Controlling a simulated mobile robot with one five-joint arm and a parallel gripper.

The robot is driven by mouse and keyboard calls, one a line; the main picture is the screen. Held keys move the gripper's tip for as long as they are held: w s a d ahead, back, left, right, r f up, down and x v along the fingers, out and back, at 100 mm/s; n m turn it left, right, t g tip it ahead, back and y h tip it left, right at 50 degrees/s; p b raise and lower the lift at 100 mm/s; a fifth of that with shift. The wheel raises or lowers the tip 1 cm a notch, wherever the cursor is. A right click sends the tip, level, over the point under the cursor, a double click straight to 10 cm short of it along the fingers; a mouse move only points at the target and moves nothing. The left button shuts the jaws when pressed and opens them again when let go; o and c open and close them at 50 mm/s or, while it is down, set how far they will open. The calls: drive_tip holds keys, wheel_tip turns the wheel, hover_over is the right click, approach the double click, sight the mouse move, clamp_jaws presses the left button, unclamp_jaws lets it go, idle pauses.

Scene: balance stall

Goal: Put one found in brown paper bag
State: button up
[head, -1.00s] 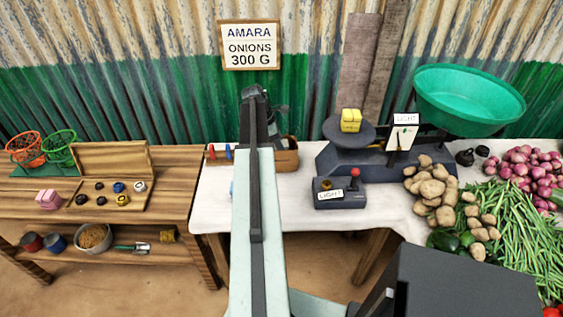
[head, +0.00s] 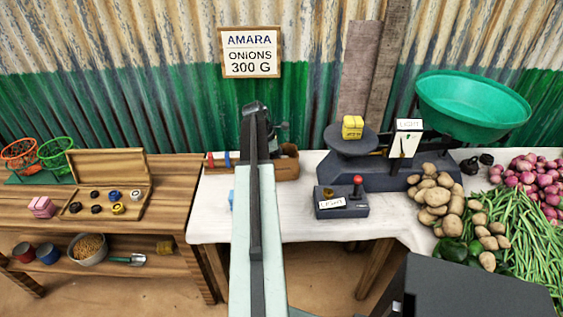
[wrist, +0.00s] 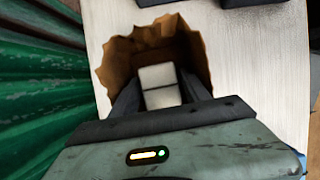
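The brown paper bag (head: 288,166) stands on the white table behind my arm, which hides its left part. In the wrist view its torn-edged mouth (wrist: 112,70) opens around my fingers. My gripper (wrist: 159,84) points down at the bag's mouth. A small pale two-part block (wrist: 160,86) sits between the fingers, which appear to touch its sides. The head view shows my gripper (head: 258,112) end-on above the bag, with the block hidden.
A scale with a yellow block (head: 352,127) on its plate (head: 350,146) and a green pan (head: 472,106) stands to the right. A control box (head: 341,200) is in front. Vegetables fill the right side. A wooden weight case (head: 106,165) and pink block (head: 42,206) lie left.

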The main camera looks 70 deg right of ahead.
drive_tip(key=shift+r+p, duration=0.5)
drive_tip(key=shift+r, duration=0.05)
drive_tip(key=p+v, duration=1)
drive_tip(key=v, duration=0.1)
drive_tip(key=shift+w, duration=0.2)
drive_tip(key=shift+a, duration=0.1)
drive_tip(key=w+a+f+m+t, duration=0.1)
drive_tip(key=w+a, duration=1.1)
drive_tip(key=a, duration=0.4)
drive_tip(key=w+a+m+t, duration=0.1)
drive_tip(key=w+a+t, duration=0.1)
drive_tip(key=w+a, duration=1.25)
drive_tip(key=a+m+t+y, duration=0.1)
drive_tip(key=a+m, duration=0.2)
drive_tip(key=a, duration=3.2)
drive_tip(key=shift+w+f+y, duration=0.3)
drive_tip(key=shift+f+y, duration=0.05)
drive_tip(key=shift+y, duration=0.05)
